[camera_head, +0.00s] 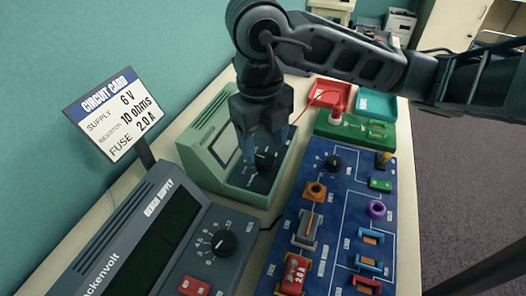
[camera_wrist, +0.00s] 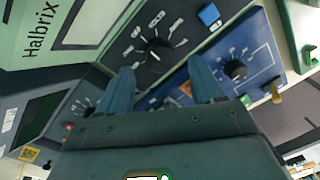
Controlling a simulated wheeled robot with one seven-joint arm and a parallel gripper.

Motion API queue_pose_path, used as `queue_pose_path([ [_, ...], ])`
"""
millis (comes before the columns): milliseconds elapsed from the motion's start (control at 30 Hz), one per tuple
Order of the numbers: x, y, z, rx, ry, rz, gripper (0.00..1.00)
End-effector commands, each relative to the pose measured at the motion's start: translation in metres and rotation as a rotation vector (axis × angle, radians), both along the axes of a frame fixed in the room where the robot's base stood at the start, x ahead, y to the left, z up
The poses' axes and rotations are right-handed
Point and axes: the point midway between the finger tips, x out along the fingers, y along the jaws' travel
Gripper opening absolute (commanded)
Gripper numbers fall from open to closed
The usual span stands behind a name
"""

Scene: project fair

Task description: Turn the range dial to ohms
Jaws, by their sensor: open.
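The pale green meter (camera_head: 205,140), marked Halbrix in the wrist view (camera_wrist: 85,30), stands against the wall side of the bench. Its black range dial (camera_head: 265,160) sits on a dark panel with white markings, and it also shows in the wrist view (camera_wrist: 158,50). The labels around the dial are too small to read surely, so I cannot tell its setting. My gripper (camera_head: 264,148) points down over this panel. Its blue fingers (camera_wrist: 160,70) are open, one to each side of the dial in the picture, with nothing held. I cannot tell whether they touch the dial.
A grey bench supply (camera_head: 150,235) with its own black knob (camera_head: 223,243) stands in front of the meter. A blue circuit board (camera_head: 335,215) with several parts lies to the right. A circuit card (camera_head: 114,112) stands at left. Red (camera_head: 335,92) and teal (camera_head: 375,103) trays lie behind.

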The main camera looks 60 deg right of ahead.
Motion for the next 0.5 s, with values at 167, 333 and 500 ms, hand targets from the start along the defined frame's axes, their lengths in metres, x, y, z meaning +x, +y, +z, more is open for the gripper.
queue_pose_path([
  [167,-0.001,-0.001,-0.025,0.003,0.001,-0.002,0.67],
  [333,-0.001,-0.002,-0.035,0.003,-0.001,-0.001,0.67],
  [500,-0.001,-0.002,-0.035,0.001,0.000,0.000,0.67],
])
